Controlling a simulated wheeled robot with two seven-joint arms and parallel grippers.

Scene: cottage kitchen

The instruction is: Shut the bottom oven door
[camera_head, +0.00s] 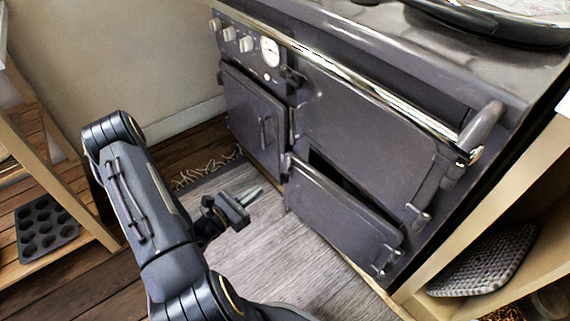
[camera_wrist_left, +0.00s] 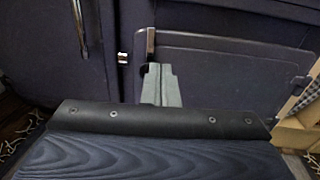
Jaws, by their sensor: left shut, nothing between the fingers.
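The bottom oven door (camera_head: 335,212) is the low dark panel on the front of the range, under a larger upper door. It stands a little out from the range front, with a dark gap along its top edge. Its latch (camera_head: 382,262) is at the right end. The bottom door also shows in the left wrist view (camera_wrist_left: 225,85). My left gripper (camera_head: 252,193) is shut and empty, low over the grey rug, left of the door and apart from it. Its closed fingers (camera_wrist_left: 158,85) overlap the door's left part in the wrist view. My right gripper is out of view.
The upper oven door (camera_head: 370,140) and the left door (camera_head: 255,118) look shut. A steel rail (camera_head: 360,75) runs along the range top. A wooden shelf with a woven basket (camera_head: 485,262) stands right. A muffin tin (camera_head: 45,228) lies left. The rug (camera_head: 290,250) is clear.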

